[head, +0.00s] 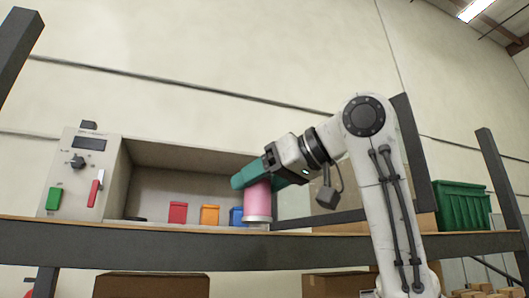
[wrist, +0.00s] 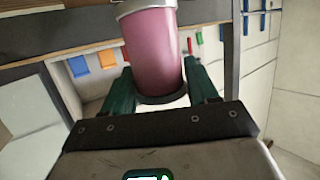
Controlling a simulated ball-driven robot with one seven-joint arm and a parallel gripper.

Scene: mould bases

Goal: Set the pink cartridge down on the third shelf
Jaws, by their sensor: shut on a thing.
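The pink cartridge (head: 257,202) is upright at the shelf's front edge in the head view, with a pale band around its lower end. My gripper (head: 257,182) has green fingers and is shut on its upper part. In the wrist view the pink cartridge (wrist: 152,50) sits between the two green fingers of my gripper (wrist: 165,88). The shelf (head: 180,240) is a dark beam seen from below, so its top surface is hidden. I cannot tell whether the cartridge touches the shelf, nor which shelf this is by number.
A beige open-fronted box with a control panel (head: 84,172) stands on the shelf at the left. Red (head: 177,212), orange (head: 209,214) and blue (head: 237,216) blocks show behind the edge. A green crate (head: 463,206) stands right. Cardboard boxes (head: 150,285) are below.

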